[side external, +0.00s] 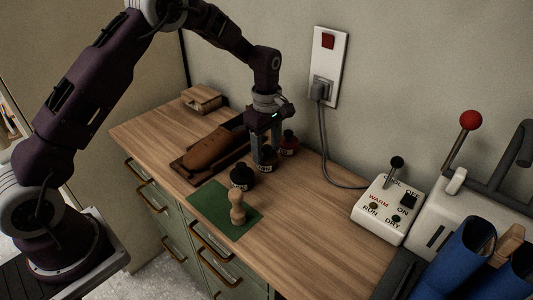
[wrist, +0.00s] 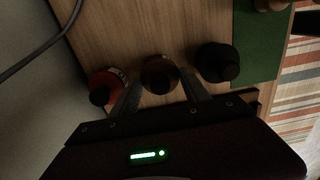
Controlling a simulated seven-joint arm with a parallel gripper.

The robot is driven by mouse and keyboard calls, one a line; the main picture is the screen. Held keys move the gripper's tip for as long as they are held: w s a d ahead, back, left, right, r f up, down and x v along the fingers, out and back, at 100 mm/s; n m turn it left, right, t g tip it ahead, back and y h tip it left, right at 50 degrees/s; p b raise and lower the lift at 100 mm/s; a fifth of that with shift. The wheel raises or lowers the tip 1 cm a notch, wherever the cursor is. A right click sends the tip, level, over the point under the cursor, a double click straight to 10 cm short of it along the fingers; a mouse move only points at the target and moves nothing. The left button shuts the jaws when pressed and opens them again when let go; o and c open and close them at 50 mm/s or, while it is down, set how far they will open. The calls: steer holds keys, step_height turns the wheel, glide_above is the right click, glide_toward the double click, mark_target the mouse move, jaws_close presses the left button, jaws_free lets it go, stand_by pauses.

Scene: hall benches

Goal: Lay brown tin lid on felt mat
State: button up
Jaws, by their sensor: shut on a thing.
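The brown tin (wrist: 158,68) stands between a red tin and a black tin, with its dark lid (wrist: 158,84) toward my gripper. My gripper (wrist: 160,92) is shut on the lid, one finger on each side. In the side view my gripper (side external: 265,158) points down at the tin row and its fingers hide most of the brown tin. I cannot tell whether the lid is clear of the tin. The green felt mat (side external: 209,204) lies at the bench's front edge; it also shows in the wrist view (wrist: 258,50). A wooden knobbed piece (side external: 237,207) stands on it.
The black tin (side external: 242,178) stands by the mat's back corner, and the red tin (side external: 289,144) is behind my gripper. A brown shoe (side external: 212,148) lies on a dark tray left of the tins. A cable and a switch box (side external: 388,210) are at right.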

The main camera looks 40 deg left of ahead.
step_height(320, 180, up, 9)
steer(key=shift+r, duration=0.1)
steer(key=s+a, duration=0.2)
steer(key=s, duration=0.5)
glide_above(211, 198)
steer(key=f, duration=0.2)
step_height(211, 198, down, 9)
steer(key=shift+f, duration=0.3)
steer(key=shift+f, duration=0.1)
steer(key=o, duration=1.3)
